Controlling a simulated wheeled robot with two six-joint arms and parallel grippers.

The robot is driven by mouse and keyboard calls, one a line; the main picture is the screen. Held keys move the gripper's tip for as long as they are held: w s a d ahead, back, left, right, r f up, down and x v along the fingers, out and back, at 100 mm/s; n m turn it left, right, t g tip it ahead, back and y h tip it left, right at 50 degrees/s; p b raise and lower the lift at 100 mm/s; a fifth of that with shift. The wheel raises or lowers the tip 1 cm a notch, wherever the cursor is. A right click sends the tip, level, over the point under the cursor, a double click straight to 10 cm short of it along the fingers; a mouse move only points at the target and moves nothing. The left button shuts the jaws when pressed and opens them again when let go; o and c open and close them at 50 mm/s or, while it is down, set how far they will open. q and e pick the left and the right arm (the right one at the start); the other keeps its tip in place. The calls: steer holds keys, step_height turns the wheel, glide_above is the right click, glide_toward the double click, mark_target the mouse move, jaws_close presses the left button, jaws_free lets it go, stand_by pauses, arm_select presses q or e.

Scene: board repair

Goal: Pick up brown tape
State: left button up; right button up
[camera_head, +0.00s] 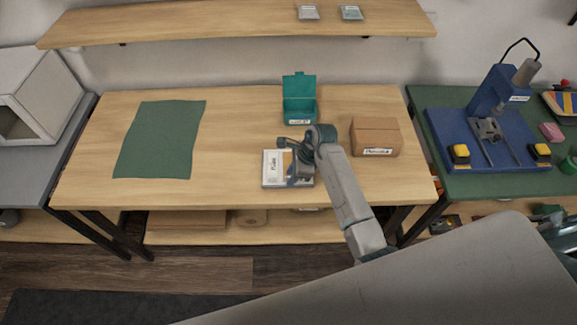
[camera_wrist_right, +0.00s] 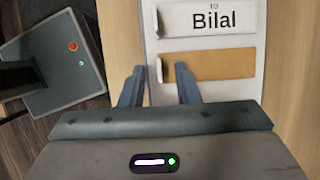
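A brown tape strip (camera_wrist_right: 208,66) lies across a white board (camera_wrist_right: 205,20) with a label reading "TO Bilal" in the right wrist view. In the head view the white board (camera_head: 270,181) sits at the table's front edge, partly hidden by my right arm, with a brown patch of the tape (camera_head: 287,160) showing. In the head view the gripper (camera_head: 291,182) is over the board. My left gripper is not in view.
A teal open box (camera_head: 299,108) stands behind the board and a cardboard box (camera_head: 376,137) to its right. A green mat (camera_head: 160,140) lies on the left of the wooden table (camera_head: 235,130). A blue machine (camera_head: 500,95) stands on the right bench. The table's middle is clear.

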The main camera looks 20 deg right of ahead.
jaws_close()
steer(key=shift+r, duration=0.1)
